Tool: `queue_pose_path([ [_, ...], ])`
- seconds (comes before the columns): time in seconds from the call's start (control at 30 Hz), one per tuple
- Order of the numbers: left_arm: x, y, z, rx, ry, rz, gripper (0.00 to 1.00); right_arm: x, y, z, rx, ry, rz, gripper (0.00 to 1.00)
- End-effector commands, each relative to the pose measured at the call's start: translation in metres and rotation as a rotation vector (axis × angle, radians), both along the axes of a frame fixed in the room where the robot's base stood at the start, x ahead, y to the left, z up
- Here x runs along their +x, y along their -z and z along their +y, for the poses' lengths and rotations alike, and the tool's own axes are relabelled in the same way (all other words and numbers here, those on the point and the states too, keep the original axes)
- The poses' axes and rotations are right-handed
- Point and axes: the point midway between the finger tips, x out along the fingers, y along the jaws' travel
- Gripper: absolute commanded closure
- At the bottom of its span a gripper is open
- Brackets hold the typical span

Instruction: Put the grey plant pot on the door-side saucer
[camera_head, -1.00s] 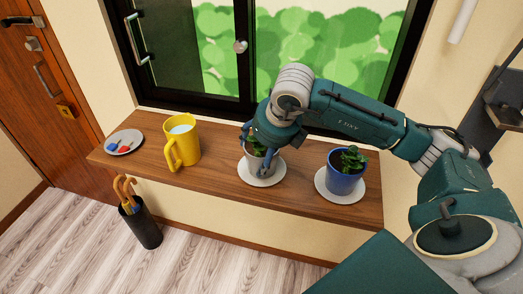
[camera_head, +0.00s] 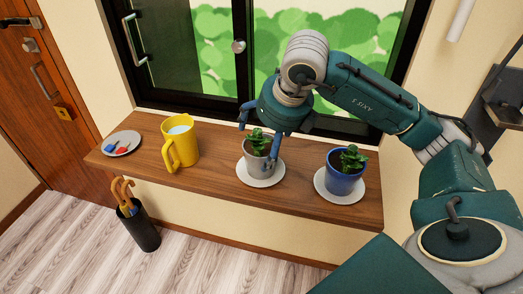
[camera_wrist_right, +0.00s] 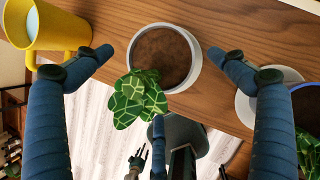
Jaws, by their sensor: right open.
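The grey plant pot (camera_head: 257,162) with its green plant stands upright on the round white saucer (camera_head: 246,178) in the middle of the shelf. In the right wrist view the pot's open top (camera_wrist_right: 163,57) shows brown soil; the plant leans over its near rim. My right gripper (camera_head: 259,145) is open just above the pot, its fingers spread on either side of it. In the wrist view the fingertips (camera_wrist_right: 162,54) stand clear of the rim. My left gripper does not show in the head view; a small dark claw-like shape low in the wrist view may be it.
A blue pot (camera_head: 343,180) stands on another saucer (camera_head: 340,196) to the right. A yellow jug (camera_head: 183,145) and a dish (camera_head: 122,144) with small red and blue things are to the left, towards the door (camera_head: 55,100). An umbrella stand (camera_head: 141,228) is below the shelf.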

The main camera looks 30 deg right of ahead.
Motion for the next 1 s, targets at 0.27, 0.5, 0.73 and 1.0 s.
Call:
queue_pose_path([
  [0.27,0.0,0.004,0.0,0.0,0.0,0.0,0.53,-0.017,-0.042,0.0,0.0,0.001,-0.003,0.05],
  [0.5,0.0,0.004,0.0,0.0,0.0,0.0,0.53,-0.021,-0.048,0.0,0.0,0.001,0.001,0.05],
  [0.73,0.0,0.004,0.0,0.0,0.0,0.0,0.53,-0.021,-0.048,0.001,0.0,0.0,0.0,0.05],
  [1.0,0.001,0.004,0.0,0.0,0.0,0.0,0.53,-0.021,-0.048,0.001,0.0,0.0,0.0,0.05],
])
